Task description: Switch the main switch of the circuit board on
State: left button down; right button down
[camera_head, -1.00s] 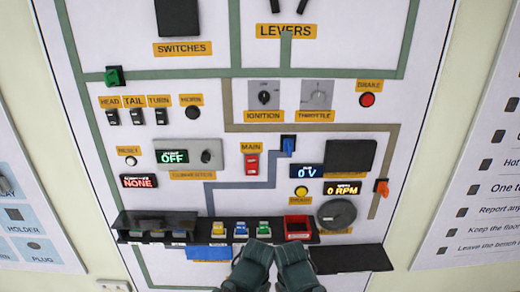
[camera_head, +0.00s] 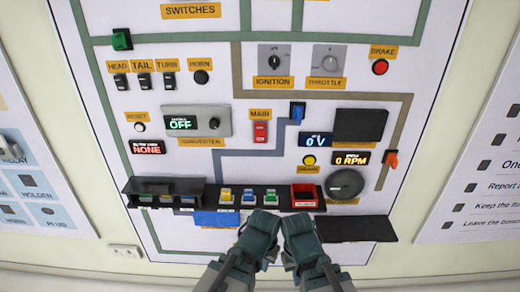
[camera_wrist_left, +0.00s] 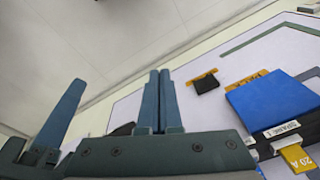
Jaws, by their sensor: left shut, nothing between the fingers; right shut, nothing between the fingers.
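The main switch (camera_head: 260,132) is a small red rocker under the orange MAIN label (camera_head: 261,113), in the middle of the white board (camera_head: 320,20). Its rocker position is too small to tell. My left gripper (camera_head: 262,222) and right gripper (camera_head: 296,222) are side by side below the switch, in front of the board's lower part, apart from the switch. Both are shut and empty. In the left wrist view the left gripper's fingers (camera_wrist_left: 159,100) are together with nothing between them.
A dark shelf with several coloured fuses (camera_head: 249,196) and a red box (camera_head: 304,195) lies between the grippers and the switch. A black ledge (camera_head: 355,228) juts out at lower right. A blue block (camera_wrist_left: 270,102) shows in the left wrist view. A dial (camera_head: 345,184) sits right of the red box.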

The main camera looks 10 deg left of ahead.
pick_arm(q)
jog(key=w+d+r+t+h+b, duration=0.1)
jog(key=w+d+t+b, duration=0.1)
jog(key=w, duration=0.3)
jog(key=w+d+r+t+h+b, duration=0.1)
jog(key=w+d+t+h+b, duration=0.1)
jog(key=w+t+b, duration=0.2)
jog(key=w+d+r+m+t+h+b, duration=0.1)
jog(key=w+d+t+h+b, duration=0.1)
jog(key=w+t, duration=0.3)
jog(key=shift+w+d+r+b, duration=0.15)
jog(key=shift+w+d+b, duration=0.1)
jog(key=shift+w, duration=0.3)
jog(key=shift+w+d+r+b, duration=0.1)
jog(key=shift+w+d+b, duration=0.1)
jog(key=shift+w, duration=0.35)
jog(key=a+r+n+t+y+b, duration=0.6)
jog(key=a+r+t, duration=0.4)
jog(key=r+t, duration=0.2)
jog(key=shift+r+t+y+b, duration=0.3)
jog(key=shift+r+y+b, duration=0.25)
jog(key=shift+b, duration=0.3)
jog(key=shift+w+r, duration=0.1)
